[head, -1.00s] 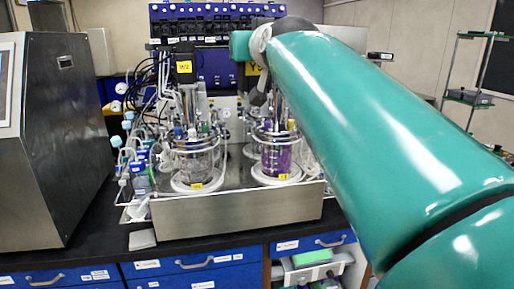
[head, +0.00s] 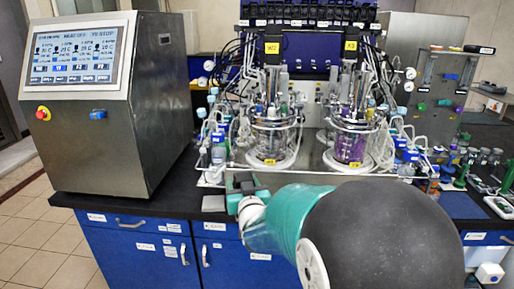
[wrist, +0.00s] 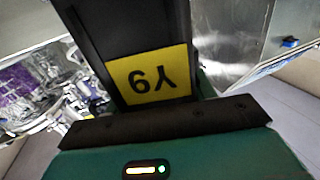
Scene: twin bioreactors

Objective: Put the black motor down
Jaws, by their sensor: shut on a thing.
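The black motor (wrist: 125,35) fills the upper middle of the wrist view, its yellow label upside down and reading about Y9. My gripper (wrist: 165,118) is shut on it. Another black motor (head: 271,60) stands above the left glass vessel (head: 271,135), with a yellow label. A further black motor (head: 350,60) with a yellow label stands above the right vessel (head: 350,140).
The black bench top (head: 150,203) has a narrow bare strip before the steel control cabinet (head: 110,125) with its screen. A small grey block (head: 213,203) lies beside my gripper. Tubing and bottles crowd both vessels. More bottles (head: 470,165) stand at the right.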

